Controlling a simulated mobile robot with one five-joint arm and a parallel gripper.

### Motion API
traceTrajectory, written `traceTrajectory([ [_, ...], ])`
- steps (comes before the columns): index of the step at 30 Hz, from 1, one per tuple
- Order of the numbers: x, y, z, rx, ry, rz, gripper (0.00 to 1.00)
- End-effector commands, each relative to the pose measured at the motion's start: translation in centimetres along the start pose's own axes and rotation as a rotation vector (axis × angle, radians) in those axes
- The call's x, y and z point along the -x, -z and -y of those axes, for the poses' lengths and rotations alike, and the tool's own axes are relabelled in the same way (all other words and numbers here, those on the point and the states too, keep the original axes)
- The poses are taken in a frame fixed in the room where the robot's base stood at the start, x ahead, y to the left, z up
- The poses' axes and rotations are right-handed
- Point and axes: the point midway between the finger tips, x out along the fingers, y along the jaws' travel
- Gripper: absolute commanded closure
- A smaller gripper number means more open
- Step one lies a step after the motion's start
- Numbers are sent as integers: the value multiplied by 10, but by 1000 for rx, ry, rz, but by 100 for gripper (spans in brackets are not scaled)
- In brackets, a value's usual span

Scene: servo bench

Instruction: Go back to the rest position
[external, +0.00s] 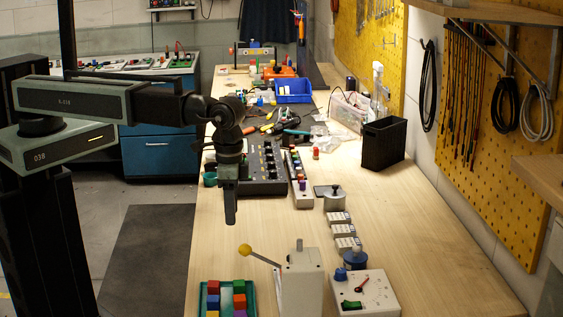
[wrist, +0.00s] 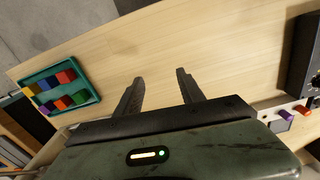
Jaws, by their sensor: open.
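My gripper (external: 230,205) hangs pointing down from my arm above the left part of the wooden bench (external: 420,240) in the external view. In the wrist view my gripper (wrist: 160,83) shows two dark fingers spread apart, with only bare wood between and beyond them. It holds nothing. No rest mark or stand for the arm shows in either view.
A green tray (external: 252,287) of coloured blocks lies at the near left edge, with a lever box (external: 300,280) beside it. A black mixer panel (external: 262,165) sits behind my gripper. A black bin (external: 384,143) stands farther right. The bench's right middle is clear.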

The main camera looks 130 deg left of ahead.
Motion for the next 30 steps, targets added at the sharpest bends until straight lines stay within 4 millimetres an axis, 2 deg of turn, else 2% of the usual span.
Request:
traceTrajectory([
  [1, -13, -37, -33, -91, 0, 0, 54],
  [4, -23, -99, -82, -268, 0, 0, 54],
  [6, -29, -139, -103, -386, 1, 0, 54],
  [9, -32, -186, -110, -539, 1, 0, 54],
  [12, -29, -198, -96, -626, 1, 0, 54],
  [15, -29, -195, -98, -691, 0, 0, 54],
  [30, -29, -194, -98, -698, 0, 0, 54],
])
